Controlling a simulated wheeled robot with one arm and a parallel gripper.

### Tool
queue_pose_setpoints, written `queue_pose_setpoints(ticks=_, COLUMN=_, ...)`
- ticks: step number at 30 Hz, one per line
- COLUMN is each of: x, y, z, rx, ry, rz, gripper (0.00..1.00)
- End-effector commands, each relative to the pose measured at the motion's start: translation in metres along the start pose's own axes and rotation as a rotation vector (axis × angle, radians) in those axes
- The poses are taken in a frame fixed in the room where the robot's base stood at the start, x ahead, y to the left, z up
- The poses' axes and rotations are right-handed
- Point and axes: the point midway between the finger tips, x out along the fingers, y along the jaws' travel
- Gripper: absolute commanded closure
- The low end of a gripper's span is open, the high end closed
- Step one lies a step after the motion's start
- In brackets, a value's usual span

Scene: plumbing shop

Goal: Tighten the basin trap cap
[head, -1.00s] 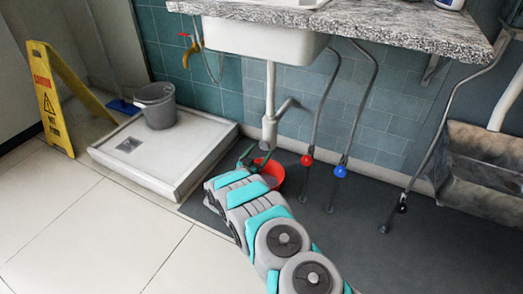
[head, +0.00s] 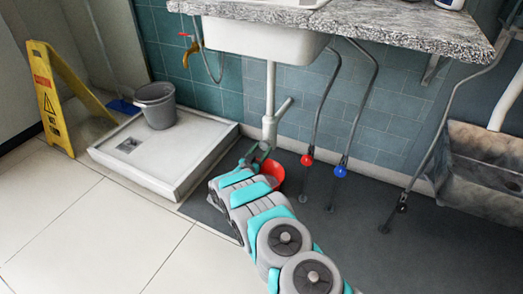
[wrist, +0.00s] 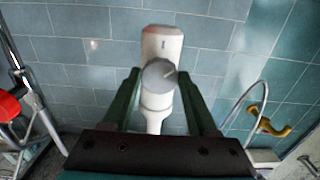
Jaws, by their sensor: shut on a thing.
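The white basin trap (head: 270,127) hangs on its pipe under the sink. In the wrist view its white body (wrist: 162,42) stands upright in the picture, with the round grey cap (wrist: 158,75) facing me. A pale mark shows on the cap's face. My gripper (wrist: 158,80) has one dark green finger on each side of the cap and is shut on it. In the head view my gripper (head: 260,152) is at the lower end of the trap, where the cap itself is too small to make out.
A red bowl (head: 273,172) lies on the floor just below my gripper. Hoses with a red valve (head: 307,160) and a blue valve (head: 340,171) hang to the right. A grey bucket (head: 155,104) stands on the shower tray (head: 185,165) at left, near a yellow caution sign (head: 47,100).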

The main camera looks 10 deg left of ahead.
Motion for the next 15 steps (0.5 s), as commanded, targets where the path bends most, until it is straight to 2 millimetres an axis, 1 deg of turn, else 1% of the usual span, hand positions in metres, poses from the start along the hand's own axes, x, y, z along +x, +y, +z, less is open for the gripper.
queue_pose_setpoints(ticks=1, x=0.0000, y=0.0000, z=0.0001, rx=0.000, ry=0.000, rz=0.000, gripper=0.74)
queue_pose_setpoints(ticks=7, x=0.0000, y=0.0001, z=0.0000, rx=0.000, ry=0.000, rz=0.000, gripper=0.97)
queue_pose_setpoints(ticks=15, x=0.0001, y=0.0001, z=0.0006, rx=0.029, ry=0.000, rz=0.000, gripper=0.97)
